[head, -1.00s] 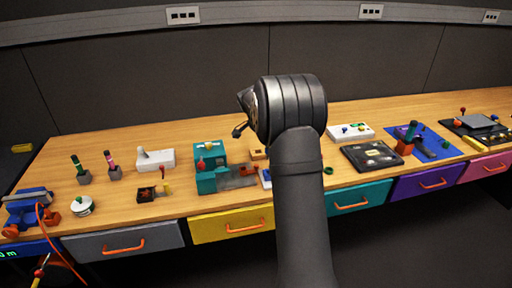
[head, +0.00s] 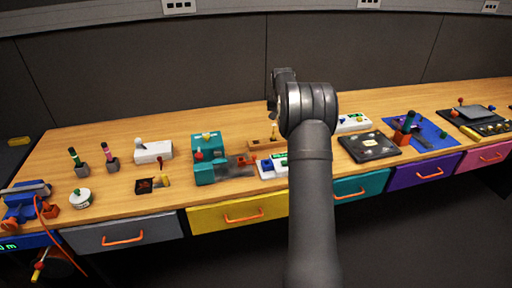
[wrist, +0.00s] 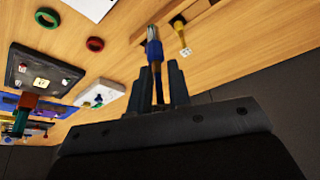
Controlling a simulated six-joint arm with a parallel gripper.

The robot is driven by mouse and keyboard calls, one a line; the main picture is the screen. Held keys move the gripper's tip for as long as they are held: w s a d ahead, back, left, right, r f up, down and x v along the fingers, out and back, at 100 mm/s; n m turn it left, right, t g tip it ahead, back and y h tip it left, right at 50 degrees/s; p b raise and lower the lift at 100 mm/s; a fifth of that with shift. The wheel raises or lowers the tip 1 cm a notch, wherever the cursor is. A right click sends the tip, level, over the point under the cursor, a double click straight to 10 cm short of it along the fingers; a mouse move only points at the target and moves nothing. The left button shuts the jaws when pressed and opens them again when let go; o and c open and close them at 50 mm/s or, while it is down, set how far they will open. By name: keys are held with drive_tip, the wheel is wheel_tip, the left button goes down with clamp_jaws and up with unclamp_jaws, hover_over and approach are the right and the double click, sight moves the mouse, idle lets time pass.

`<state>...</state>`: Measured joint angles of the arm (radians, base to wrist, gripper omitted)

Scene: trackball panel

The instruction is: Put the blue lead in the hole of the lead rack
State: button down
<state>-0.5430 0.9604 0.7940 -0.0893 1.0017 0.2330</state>
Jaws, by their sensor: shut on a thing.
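In the wrist view my gripper (wrist: 162,68) is shut on the blue lead (wrist: 154,48), whose grey end points away from the fingers. In the head view the arm covers most of the gripper, and I cannot make out the blue lead. The wooden lead rack (head: 263,144) lies on the bench just left of the arm. A yellow lead (head: 275,131) stands in it. In the wrist view this yellow lead (wrist: 180,34) is right of the blue lead, close by and apart. The rack is partly cut off there, and I cannot tell whether the blue lead touches it.
A teal fixture (head: 204,173) stands left of the rack, and a white button box (head: 271,167) lies in front of it. A black panel (head: 369,147) is to the right. A red ring (wrist: 95,44) and a green ring (wrist: 47,18) lie on the bench.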

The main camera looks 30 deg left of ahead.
drive_tip(key=shift+s+a+f, duration=0.2)
drive_tip(key=shift+a+f, duration=2.55)
drive_tip(key=shift+a, duration=0.15)
drive_tip(key=shift+s+a+f, duration=0.15)
drive_tip(key=shift+a+f, duration=2.6)
drive_tip(key=shift+a, duration=0.15)
drive_tip(key=shift+f, duration=0.15)
drive_tip(key=c, duration=1.3)
unclamp_jaws()
drive_tip(key=shift+c, duration=0.2)
